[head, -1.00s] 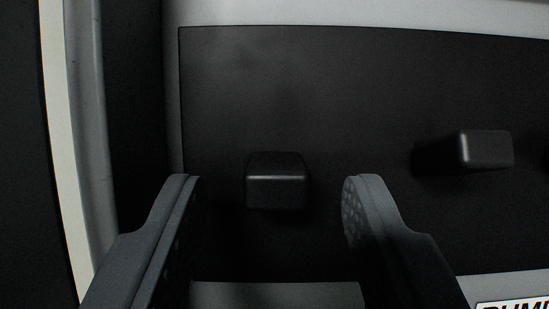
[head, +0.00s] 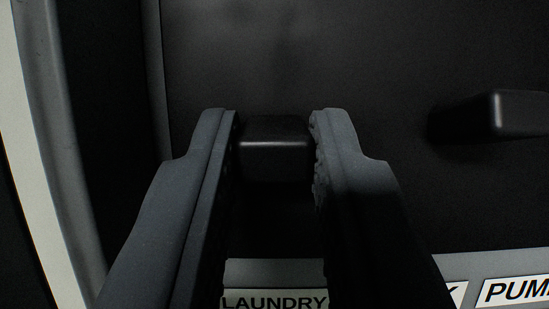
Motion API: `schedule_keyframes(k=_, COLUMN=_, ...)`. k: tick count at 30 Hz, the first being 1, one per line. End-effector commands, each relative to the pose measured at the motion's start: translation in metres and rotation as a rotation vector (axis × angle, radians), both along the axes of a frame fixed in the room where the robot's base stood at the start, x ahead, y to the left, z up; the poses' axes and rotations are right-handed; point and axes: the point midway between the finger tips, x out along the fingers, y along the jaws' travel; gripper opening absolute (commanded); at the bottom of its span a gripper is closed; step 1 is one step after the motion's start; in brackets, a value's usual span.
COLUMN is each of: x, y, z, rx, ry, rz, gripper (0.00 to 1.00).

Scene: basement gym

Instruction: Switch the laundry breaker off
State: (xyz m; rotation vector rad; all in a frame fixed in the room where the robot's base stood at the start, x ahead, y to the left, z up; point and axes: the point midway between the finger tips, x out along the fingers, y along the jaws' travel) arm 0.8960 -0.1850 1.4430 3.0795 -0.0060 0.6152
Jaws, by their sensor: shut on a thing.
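The laundry breaker (head: 275,148) is a small black block-shaped toggle on a black panel, straight above a label reading LAUNDRY (head: 274,301). My gripper (head: 275,135) is shut on this toggle, one grey finger on its left side and one on its right. The toggle's sides are hidden behind the fingers. I see no on or off mark beside it.
A second black toggle (head: 515,114) sticks out to the right, with free panel between. A partly cut-off label starting PUM (head: 515,291) is at the lower right. The pale edge of the panel's box (head: 35,150) runs down the left.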

Motion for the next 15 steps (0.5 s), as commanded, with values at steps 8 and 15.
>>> schedule_keyframes(k=8, x=0.002, y=0.002, z=-0.009, rx=0.003, ry=-0.091, rz=0.005, gripper=0.00)
schedule_keyframes(k=15, x=0.003, y=0.002, z=-0.016, rx=0.003, ry=-0.212, rz=0.004, gripper=0.00)
